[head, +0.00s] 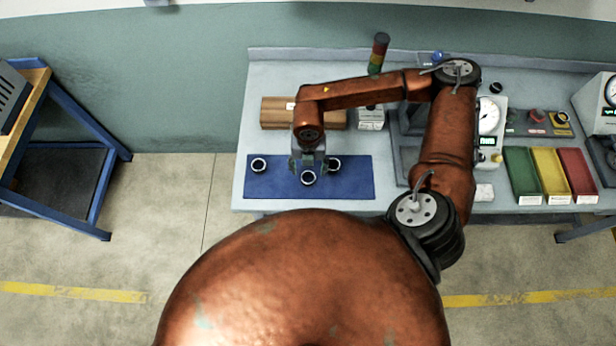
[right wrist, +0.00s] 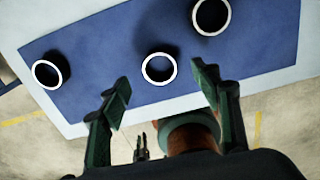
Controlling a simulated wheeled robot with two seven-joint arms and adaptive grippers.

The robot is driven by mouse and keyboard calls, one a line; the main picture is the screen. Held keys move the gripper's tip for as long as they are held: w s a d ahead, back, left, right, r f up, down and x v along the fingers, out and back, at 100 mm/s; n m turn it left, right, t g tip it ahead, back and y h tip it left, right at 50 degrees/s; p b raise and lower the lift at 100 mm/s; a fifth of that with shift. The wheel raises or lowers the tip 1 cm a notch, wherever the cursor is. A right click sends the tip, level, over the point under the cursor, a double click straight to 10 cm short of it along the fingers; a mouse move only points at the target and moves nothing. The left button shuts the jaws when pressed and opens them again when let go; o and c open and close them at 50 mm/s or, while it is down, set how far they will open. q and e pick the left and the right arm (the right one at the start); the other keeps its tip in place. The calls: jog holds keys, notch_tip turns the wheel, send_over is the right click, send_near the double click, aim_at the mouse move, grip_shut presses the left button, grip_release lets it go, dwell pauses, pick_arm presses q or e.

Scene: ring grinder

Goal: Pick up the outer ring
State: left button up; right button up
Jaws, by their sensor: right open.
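Three pale rings with dark centres lie apart on a blue mat (head: 355,186). In the head view there is a left ring (head: 259,165), a middle ring (head: 308,178) nearest me and a right ring (head: 333,164). My right gripper (head: 308,166) points down over the mat by the middle ring. In the right wrist view its fingers (right wrist: 162,88) are open and empty. There the middle ring (right wrist: 159,69) lies in line with the gap, beyond the fingertips. The left ring (right wrist: 51,71) and right ring (right wrist: 211,17) lie outside the gap.
A brown wooden block (head: 275,113) lies behind the mat. Right of it stand a signal light (head: 378,54), a dial gauge (head: 488,117) and green (head: 522,176), yellow (head: 551,174) and red (head: 578,172) bins. The mat's left part is free around the left ring.

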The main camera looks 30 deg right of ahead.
aim_at(308, 180)
notch_tip(308, 180, down, 5)
jog(key=shift+s+a+f+p, duration=0.1)
jog(key=shift+p, duration=0.4)
jog(key=shift+c, duration=0.3)
jog(key=c, duration=1.3)
